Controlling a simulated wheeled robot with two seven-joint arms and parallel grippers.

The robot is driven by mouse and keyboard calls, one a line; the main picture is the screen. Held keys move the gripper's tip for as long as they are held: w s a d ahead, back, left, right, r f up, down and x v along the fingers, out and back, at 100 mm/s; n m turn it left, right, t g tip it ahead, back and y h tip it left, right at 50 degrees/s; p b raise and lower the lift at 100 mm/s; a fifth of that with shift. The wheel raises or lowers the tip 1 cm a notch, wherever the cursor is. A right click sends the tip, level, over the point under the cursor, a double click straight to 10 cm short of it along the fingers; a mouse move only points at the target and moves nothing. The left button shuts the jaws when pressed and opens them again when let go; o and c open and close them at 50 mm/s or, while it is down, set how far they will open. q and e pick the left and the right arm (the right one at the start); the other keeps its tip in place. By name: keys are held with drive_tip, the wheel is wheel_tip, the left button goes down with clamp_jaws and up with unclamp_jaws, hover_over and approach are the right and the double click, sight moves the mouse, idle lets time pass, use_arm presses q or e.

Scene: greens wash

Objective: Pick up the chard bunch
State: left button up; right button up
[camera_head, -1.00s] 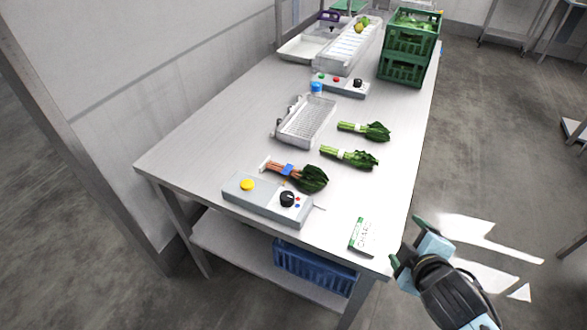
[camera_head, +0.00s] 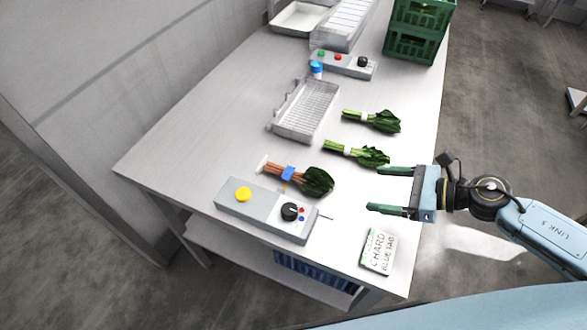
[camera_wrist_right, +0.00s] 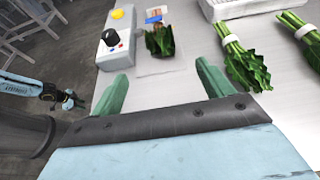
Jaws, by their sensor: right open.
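The chard bunch (camera_head: 298,178) lies on the table behind the grey control box, with orange-red stems, a blue tag and dark green leaves pointing right. In the right wrist view the chard (camera_wrist_right: 159,40) lies beyond the fingertips, leaves toward me. My right gripper (camera_head: 375,189) is open and empty, to the right of the chard and apart from it, fingers pointing left; its fingers also show in the right wrist view (camera_wrist_right: 162,80). Part of my left arm, with what looks like its dark gripper (camera_wrist_right: 65,98), shows at the left there; its jaws are too small to read.
Two green bunches with white bands (camera_head: 357,153) (camera_head: 372,121) lie behind the chard. The control box (camera_head: 265,207) has a yellow button and black knob. A card reading CHARD BLUE TAG (camera_head: 379,251) lies near the front right. A wire tray (camera_head: 304,110) and green crate (camera_head: 412,47) stand farther back.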

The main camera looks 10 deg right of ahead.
sight(332, 184)
drive_tip(key=p+x, duration=0.1)
drive_tip(key=x, duration=0.6)
drive_tip(key=shift+r, duration=0.15)
drive_tip(key=shift+w+a, duration=0.15)
drive_tip(key=shift+a, duration=0.2)
drive_tip(key=x, duration=0.5)
drive_tip(key=shift+d+f+p, duration=0.15)
drive_tip(key=shift+f+p, duration=0.15)
drive_tip(key=shift+p, duration=0.05)
use_arm(q)
drive_tip(key=shift+s+r, duration=0.25)
drive_tip(key=shift+r, duration=0.6)
use_arm(e)
drive_tip(key=c, duration=1.2)
drive_tip(key=shift+o, duration=0.2)
